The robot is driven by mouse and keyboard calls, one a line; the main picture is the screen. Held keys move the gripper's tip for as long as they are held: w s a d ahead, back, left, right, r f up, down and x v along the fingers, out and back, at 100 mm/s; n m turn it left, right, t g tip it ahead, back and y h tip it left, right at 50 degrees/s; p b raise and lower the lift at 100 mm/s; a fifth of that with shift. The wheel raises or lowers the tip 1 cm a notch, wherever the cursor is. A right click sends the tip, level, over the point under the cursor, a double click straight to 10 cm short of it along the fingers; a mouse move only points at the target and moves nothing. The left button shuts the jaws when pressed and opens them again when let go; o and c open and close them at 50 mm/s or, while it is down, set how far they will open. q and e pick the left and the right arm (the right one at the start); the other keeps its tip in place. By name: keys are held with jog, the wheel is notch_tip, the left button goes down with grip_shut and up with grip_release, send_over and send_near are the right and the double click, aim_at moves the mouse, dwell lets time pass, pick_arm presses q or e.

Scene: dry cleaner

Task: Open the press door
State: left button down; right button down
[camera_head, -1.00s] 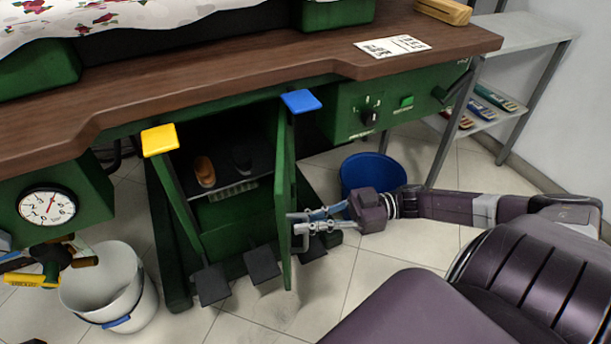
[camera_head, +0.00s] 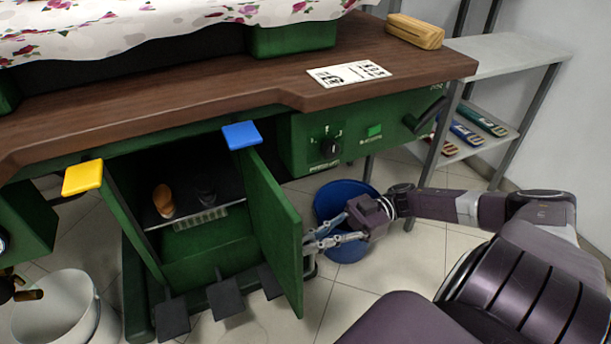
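The green press door (camera_head: 273,230) stands swung open at the right side of the cabinet under the brown worktop. Its inner face shows, and its outer face is turned away from view. My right gripper (camera_head: 311,241) is at the outer side of the door, its metal fingers drawn together at the door handle there. The handle is mostly hidden by the fingers and the door edge. The open cabinet (camera_head: 200,245) shows a dark shelf with a brown rounded object (camera_head: 163,200) and a dark one beside it.
A blue bucket (camera_head: 345,195) stands on the floor just behind my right gripper. Black foot pedals (camera_head: 225,299) are below the cabinet. A white bucket (camera_head: 62,308) is at lower left. A grey shelf rack (camera_head: 510,60) stands at right. Tiled floor is bare below the gripper.

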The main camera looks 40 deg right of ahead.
jog(key=shift+v, duration=0.9)
jog(key=shift+w, duration=0.25)
jog(key=c, duration=2)
grip_release()
jog(key=shift+c, duration=0.2)
jog(key=v, duration=1.2)
jog(key=shift+s, duration=0.15)
